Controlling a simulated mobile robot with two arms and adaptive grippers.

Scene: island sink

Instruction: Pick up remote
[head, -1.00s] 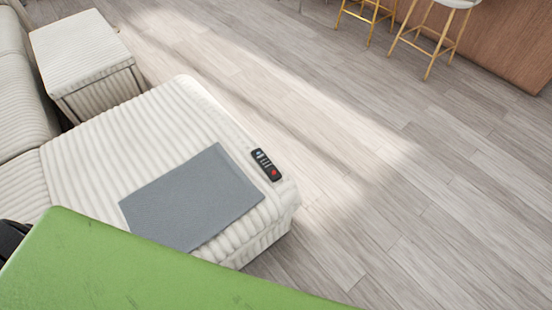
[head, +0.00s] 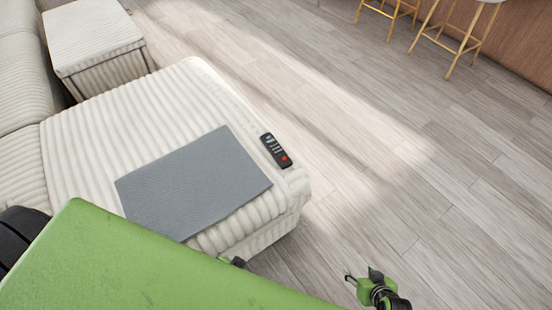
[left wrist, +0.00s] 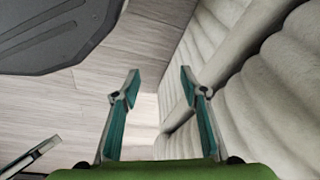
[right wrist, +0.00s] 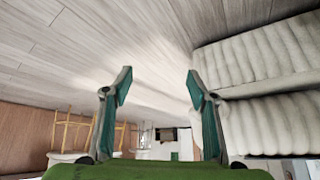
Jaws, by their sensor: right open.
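The remote (head: 276,150) is black with a red button and lies on the right edge of the cream ribbed sofa seat (head: 135,110), beside a grey mat. My right gripper (head: 362,280) shows at the bottom right of the head view, out over the floor to the right of the sofa's corner and apart from the remote. In the right wrist view its fingers (right wrist: 157,85) are spread with nothing between them. My left gripper (left wrist: 160,82) is open and empty in the left wrist view, beside the sofa's ribbed side. The remote shows in neither wrist view.
The grey mat (head: 192,183) lies flat on the seat. A cream ottoman (head: 93,40) stands at the back left. Stools with gold legs (head: 455,35) stand by a wooden island (head: 525,45) at the back right. The wooden floor right of the sofa is clear.

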